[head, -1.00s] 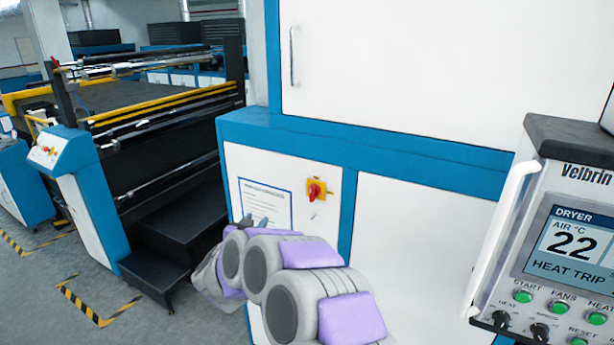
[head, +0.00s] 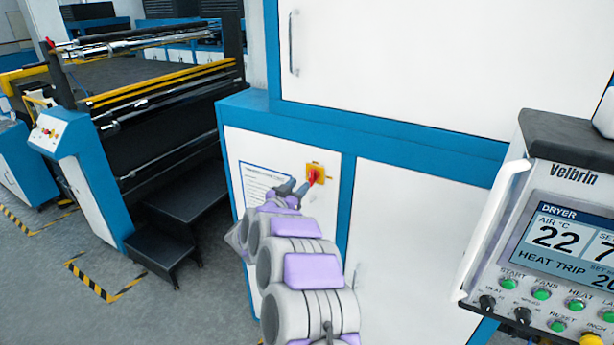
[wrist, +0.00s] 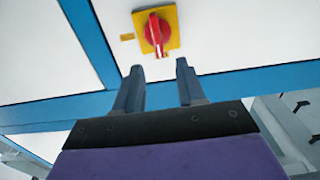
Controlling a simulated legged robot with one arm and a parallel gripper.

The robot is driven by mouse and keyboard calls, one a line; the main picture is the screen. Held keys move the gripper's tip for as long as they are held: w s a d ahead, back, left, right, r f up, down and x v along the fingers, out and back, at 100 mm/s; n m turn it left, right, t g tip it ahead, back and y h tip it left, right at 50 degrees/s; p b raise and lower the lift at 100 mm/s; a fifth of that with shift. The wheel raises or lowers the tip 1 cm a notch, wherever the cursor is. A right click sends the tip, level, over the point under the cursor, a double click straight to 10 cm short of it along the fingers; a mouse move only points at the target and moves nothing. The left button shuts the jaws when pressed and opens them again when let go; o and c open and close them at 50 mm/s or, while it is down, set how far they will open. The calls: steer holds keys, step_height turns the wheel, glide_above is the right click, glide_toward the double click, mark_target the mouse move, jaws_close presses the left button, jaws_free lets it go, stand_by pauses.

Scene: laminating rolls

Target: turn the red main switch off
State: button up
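The red main switch (head: 314,175) is a red rotary handle on a yellow square plate, mounted on the white cabinet panel with blue framing. In the wrist view the red handle (wrist: 156,33) lies above the fingertips, slightly tilted from upright. My gripper (head: 294,187) is close to the switch, just left of and below it in the head view. In the wrist view my gripper (wrist: 158,72) is open, its two fingers apart with nothing between them. The red handle appears beyond the fingertips; I cannot tell the exact gap.
A printed notice (head: 262,184) is on the panel left of the switch. A control box (head: 560,230) with a dryer display stands at the right. Dark steps (head: 165,235) and a roller machine (head: 150,95) stand at the left. Striped floor tape (head: 95,285) marks the floor.

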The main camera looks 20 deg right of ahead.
mark_target(309, 175)
steer(key=shift+p+x, duration=0.4)
steer(key=shift+x, duration=2.9)
steer(key=shift+c, duration=0.2)
jaws_close()
